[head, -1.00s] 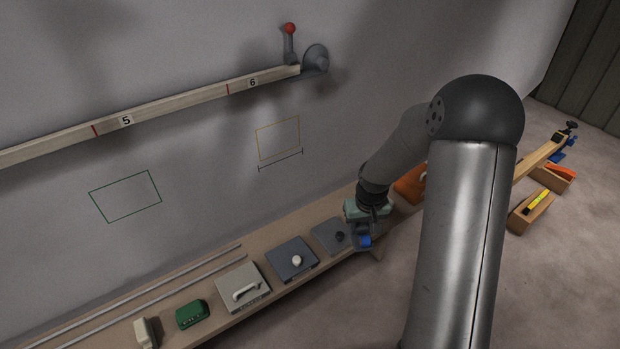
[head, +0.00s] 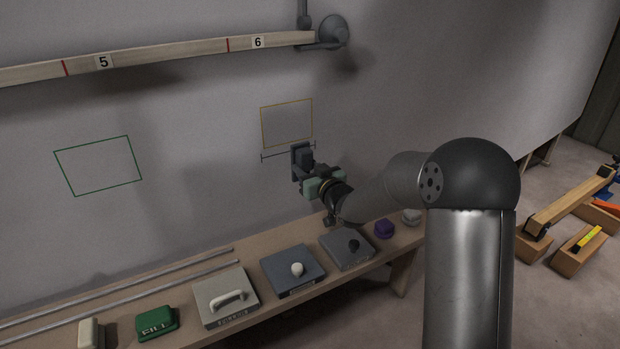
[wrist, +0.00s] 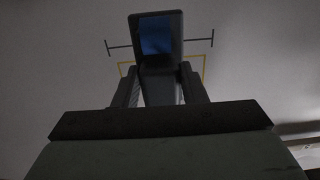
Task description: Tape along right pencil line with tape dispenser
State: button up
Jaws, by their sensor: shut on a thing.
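My gripper (head: 308,172) is raised above the bench, close to the wall. In the wrist view its two fingers (wrist: 159,90) are shut on a dark grey tape dispenser (wrist: 170,72) with a blue patch on its face. The dispenser also shows in the head view (head: 300,156). The dark pencil line (wrist: 118,46) with end ticks runs along the wall just below the yellow rectangle (head: 286,101); its left end shows in the head view (head: 264,158). The dispenser and gripper hide its middle. I cannot tell whether the dispenser touches the wall.
A wooden rail (head: 175,58) marked 5 and 6 runs along the wall above. A green rectangle (head: 98,166) is on the wall at left.

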jog(key=shift+p+x, duration=0.6)
jog(key=shift+x, duration=2)
jog(key=s+a+b, duration=0.5)
jog(key=a+b, duration=0.1)
jog(key=a, duration=0.4)
jog(key=shift+s+a+b, duration=0.15)
jog(key=shift+a+b, duration=0.15)
jog(key=shift+b, duration=0.05)
jog(key=shift+x, duration=0.95)
